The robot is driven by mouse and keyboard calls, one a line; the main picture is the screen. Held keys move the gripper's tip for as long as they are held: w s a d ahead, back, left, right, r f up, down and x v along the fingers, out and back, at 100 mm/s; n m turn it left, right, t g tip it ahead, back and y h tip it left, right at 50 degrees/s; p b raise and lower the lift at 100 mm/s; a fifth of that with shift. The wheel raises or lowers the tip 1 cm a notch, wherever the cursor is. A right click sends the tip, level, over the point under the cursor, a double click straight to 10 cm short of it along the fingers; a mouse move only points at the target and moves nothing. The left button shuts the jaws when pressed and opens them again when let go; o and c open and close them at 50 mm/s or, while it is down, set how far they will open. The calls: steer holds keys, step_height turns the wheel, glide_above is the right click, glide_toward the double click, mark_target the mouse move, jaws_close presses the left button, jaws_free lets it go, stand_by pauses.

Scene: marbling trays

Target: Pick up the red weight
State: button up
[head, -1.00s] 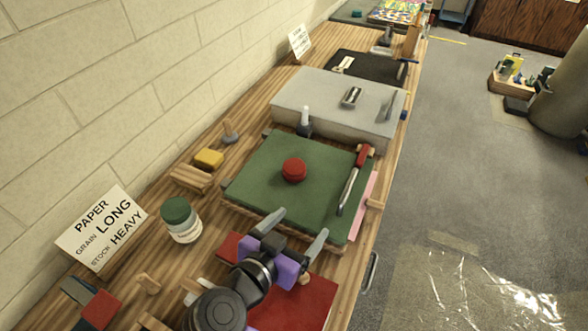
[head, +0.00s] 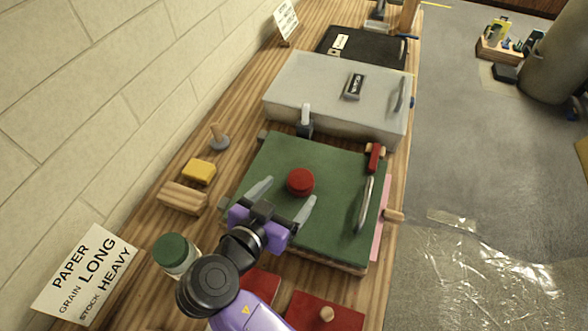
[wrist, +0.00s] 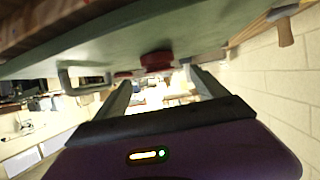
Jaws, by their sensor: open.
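The red weight (head: 300,182) is a short round red piece on the green board (head: 330,227). It also shows in the wrist view (wrist: 157,60), ahead of and between my fingers. My gripper (head: 283,196) is open and empty, with its two grey fingers spread over the near part of the green board. In the head view the weight is just beyond the fingertips, and I see no contact.
A grey box (head: 310,95) stands behind the board. A yellow block (head: 199,171), a green-lidded jar (head: 175,255) and a paper sign (head: 85,275) are on the left.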

mark_target(298, 183)
steer(key=b+x, duration=0.1)
steer(key=x, duration=0.6)
steer(key=shift+d+f, duration=0.15)
jaws_close()
